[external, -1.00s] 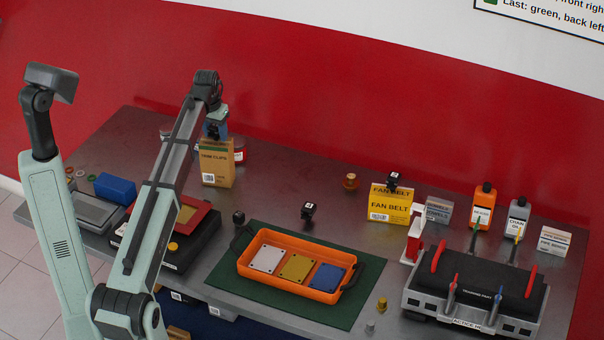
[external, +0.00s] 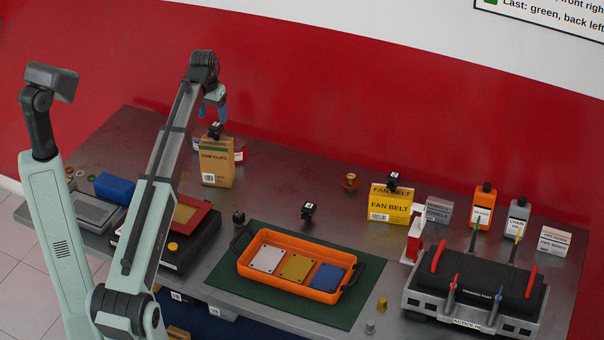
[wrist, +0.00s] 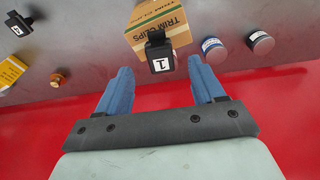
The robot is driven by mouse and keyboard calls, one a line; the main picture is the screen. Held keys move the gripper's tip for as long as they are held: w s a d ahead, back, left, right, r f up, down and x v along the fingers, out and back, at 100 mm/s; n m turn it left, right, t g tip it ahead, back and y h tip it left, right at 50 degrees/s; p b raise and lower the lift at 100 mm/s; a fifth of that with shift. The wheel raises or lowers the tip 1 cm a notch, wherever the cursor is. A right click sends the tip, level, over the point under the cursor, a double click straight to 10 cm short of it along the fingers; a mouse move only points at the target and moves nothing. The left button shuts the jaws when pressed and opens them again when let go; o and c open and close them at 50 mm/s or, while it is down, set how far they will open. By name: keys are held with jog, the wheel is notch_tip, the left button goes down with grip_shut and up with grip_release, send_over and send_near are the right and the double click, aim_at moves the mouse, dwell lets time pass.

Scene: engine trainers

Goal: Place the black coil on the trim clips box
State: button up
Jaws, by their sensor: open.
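The trim clips box (external: 217,165) is a tan carton standing upright at the back left of the bench; its printed side shows in the wrist view (wrist: 178,28). A black coil (external: 215,130) rests on its top. In the wrist view this coil (wrist: 159,49) carries a white label marked 1. My gripper (external: 213,112) is open and empty, just above and apart from the coil. Its two blue fingers (wrist: 160,66) are spread to either side of the coil in the wrist view.
Two round tins (wrist: 214,50) stand near the trim clips box. The red wall (external: 330,110) is close behind.

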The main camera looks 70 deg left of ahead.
aim_at(214, 129)
jog(key=shift+s+d+r, duration=0.15)
jog(key=shift+r, duration=1.05)
jog(key=shift+s+d+r, duration=0.1)
jog(key=shift+r, duration=1.1)
jog(key=shift+w, duration=0.1)
